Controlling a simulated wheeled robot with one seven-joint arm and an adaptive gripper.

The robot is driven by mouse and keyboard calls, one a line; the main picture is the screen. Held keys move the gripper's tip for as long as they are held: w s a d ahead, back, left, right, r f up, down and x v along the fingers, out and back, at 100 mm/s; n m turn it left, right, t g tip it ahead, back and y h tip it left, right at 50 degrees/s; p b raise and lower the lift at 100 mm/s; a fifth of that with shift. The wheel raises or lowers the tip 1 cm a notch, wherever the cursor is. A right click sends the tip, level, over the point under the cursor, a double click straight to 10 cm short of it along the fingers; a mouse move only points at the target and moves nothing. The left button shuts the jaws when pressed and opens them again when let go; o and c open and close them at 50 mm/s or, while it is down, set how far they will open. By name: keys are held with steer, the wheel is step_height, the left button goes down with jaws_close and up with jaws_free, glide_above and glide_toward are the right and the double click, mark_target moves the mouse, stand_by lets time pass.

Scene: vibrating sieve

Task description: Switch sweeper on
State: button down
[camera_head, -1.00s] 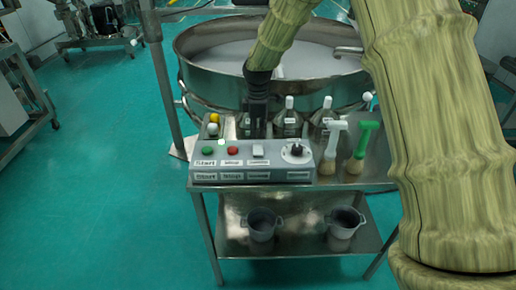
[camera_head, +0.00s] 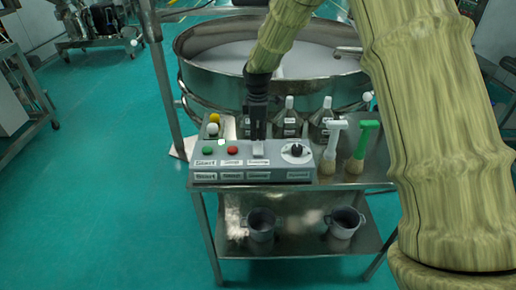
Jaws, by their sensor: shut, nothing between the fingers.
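A grey control box (camera_head: 203,167) stands on the front of the steel cart. Its top carries a green button (camera_head: 208,150), a red button (camera_head: 232,150), a small pale switch (camera_head: 258,160) and a black knob (camera_head: 296,149). Labels sit below them; the one under the pale switch is too blurred to read surely. My gripper (camera_head: 257,138) is black, points down and is shut and empty. Its tips are at the pale switch and hide part of it. I cannot tell whether they touch it or which way the switch is set.
Several bottles (camera_head: 290,122) stand behind the box. A white-handled brush (camera_head: 334,140) and a green-handled brush (camera_head: 366,137) stand to its right. Yellow and white balls are at its left back. The large round sieve (camera_head: 205,82) is behind. Two pots (camera_head: 261,226) sit on the lower shelf.

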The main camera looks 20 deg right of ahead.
steer(key=shift+f, duration=0.9)
stand_by(0.7)
steer(key=shift+r, duration=0.1)
steer(key=shift+r+p, duration=2.4)
steer(key=shift+r, duration=1.05)
steer(key=shift+a+f, duration=0.1)
